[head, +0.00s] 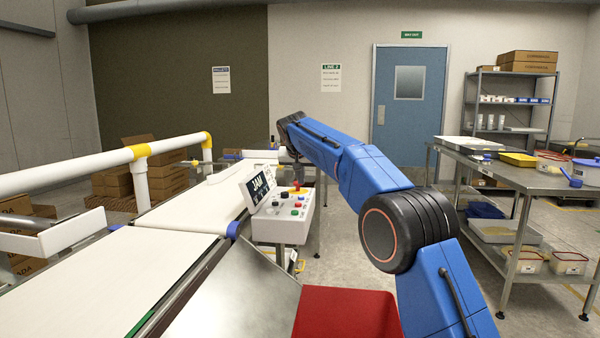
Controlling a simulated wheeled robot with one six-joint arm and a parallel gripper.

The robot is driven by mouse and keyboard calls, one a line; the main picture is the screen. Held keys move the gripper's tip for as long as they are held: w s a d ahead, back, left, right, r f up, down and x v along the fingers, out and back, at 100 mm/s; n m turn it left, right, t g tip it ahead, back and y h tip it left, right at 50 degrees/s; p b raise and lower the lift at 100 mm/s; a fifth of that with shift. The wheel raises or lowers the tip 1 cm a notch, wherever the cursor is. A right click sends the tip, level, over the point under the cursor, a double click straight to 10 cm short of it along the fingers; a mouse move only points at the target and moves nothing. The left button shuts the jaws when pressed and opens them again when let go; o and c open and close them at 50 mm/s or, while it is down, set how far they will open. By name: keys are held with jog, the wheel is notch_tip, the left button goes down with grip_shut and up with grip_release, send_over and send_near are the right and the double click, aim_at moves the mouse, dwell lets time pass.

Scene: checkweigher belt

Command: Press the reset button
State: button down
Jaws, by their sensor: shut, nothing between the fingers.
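A pale control box (283,230) stands beside the belt, with several small buttons on its sloped top. A red knob on a yellow base (297,189) sits at the back. The labels are too small to read, so I cannot tell which is the reset button. A display (260,187) on the box reads "JAM". My gripper (297,178) is small and partly hidden below my dark wrist, over the back of the box. It is shut and empty; contact cannot be made out.
The white belt (140,268) runs along the left, with a white guard rail (95,168) beyond it. A steel table (500,170) with tubs stands at right. Cartons (165,182) are stacked behind the rail. Open floor lies before the blue door (408,108).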

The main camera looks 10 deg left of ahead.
aim_at(301, 201)
jog(key=f, duration=0.3)
jog(key=shift+w+f, duration=0.2)
jog(key=shift+f, duration=0.7)
